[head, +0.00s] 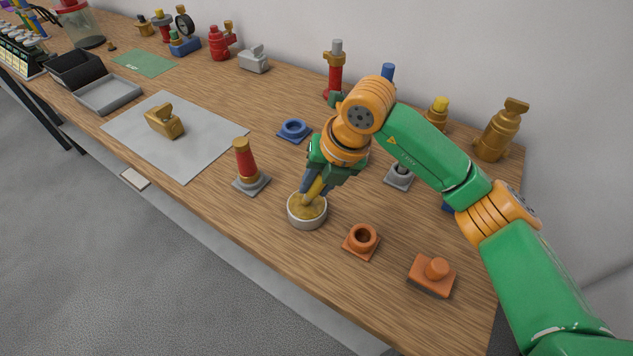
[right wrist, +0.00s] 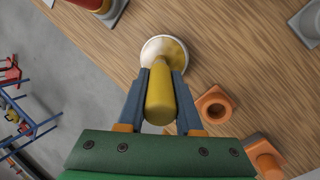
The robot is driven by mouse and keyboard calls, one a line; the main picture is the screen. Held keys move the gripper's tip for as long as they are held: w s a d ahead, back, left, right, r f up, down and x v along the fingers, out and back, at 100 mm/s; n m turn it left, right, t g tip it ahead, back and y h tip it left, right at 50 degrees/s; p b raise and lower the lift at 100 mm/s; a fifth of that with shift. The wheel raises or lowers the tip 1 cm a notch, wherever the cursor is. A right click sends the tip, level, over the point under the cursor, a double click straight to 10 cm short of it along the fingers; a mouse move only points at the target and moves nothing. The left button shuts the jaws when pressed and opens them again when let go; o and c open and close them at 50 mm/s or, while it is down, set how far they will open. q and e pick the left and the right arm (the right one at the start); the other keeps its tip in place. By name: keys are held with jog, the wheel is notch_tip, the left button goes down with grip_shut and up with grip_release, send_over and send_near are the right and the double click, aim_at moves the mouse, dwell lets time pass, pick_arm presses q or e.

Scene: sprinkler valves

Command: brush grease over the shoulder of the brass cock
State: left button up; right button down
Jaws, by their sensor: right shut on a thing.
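My right gripper (head: 315,184) is shut on a brush with a yellow handle (right wrist: 160,98). The brush points down into a round white pot (head: 307,222) of yellow grease, which also shows in the right wrist view (right wrist: 146,52). The bristles are hard to make out against the grease. A brass-coloured cock (head: 164,121) with a lever-like top sits on the pale grey mat (head: 206,127), left of the gripper and apart from it. Another brass valve (head: 497,135) stands at the back right. My left gripper is not in view.
A red and brass valve (head: 246,162) on a grey base stands left of the pot. Orange fittings (head: 362,241) (head: 432,273) lie to the right. A blue ring (head: 294,130) lies behind. The mat has free room around the cock.

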notch_tip(320, 180, up, 7)
jog(key=p, duration=0.4)
jog(key=shift+p, duration=0.4)
